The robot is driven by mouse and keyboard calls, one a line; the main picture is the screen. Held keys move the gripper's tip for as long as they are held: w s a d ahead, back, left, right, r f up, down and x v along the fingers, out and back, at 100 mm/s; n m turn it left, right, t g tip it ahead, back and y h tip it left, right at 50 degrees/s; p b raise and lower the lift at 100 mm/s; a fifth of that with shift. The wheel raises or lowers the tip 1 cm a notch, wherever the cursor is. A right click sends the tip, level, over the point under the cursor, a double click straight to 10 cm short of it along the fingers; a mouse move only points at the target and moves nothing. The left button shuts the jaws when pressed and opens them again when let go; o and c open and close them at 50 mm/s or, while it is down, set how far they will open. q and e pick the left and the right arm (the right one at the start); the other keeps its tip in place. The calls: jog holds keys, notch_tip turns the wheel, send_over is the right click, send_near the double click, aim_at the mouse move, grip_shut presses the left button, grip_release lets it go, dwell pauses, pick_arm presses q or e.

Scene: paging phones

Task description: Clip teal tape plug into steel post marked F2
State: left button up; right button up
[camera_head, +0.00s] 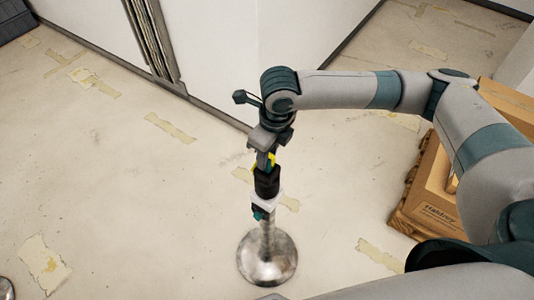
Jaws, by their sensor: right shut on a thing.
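The steel post (266,262) stands upright on a round, shiny base, directly under my right gripper. My right gripper (266,190) points down over the post's top, shut on the teal tape plug. A small teal part of the plug (259,213) shows below the dark fingers, by a white piece (270,201) at the post's head. The gripper hides the top of the post, and no F2 mark can be read. I cannot tell whether the plug is seated in the post or only beside it. My left gripper is out of view.
Cardboard boxes (425,208) lie on the right, partly behind my right arm. A white wall (215,50) stands behind the post. Another round metal base (6,289) shows at the lower left edge. The floor left of the post is clear, with old tape patches.

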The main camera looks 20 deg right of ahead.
aim_at(271, 158)
jog(key=shift+f+b, duration=0.35)
jog(key=shift+f, duration=0.45)
jog(key=o, duration=0.8)
jog(key=shift+s+d+r+p, duration=0.15)
jog(key=shift+s+r+p, duration=0.05)
jog(key=shift+r+p, duration=1.6)
jog(key=shift+s+d+r+p, duration=0.15)
jog(key=shift+s+r+p, duration=0.05)
jog(key=shift+r+p, duration=1.6)
jog(key=shift+s+d+r+p, duration=0.15)
jog(key=shift+s+r+p, duration=0.05)
jog(key=shift+r+p, duration=1.6)
jog(key=shift+a, duration=0.1)
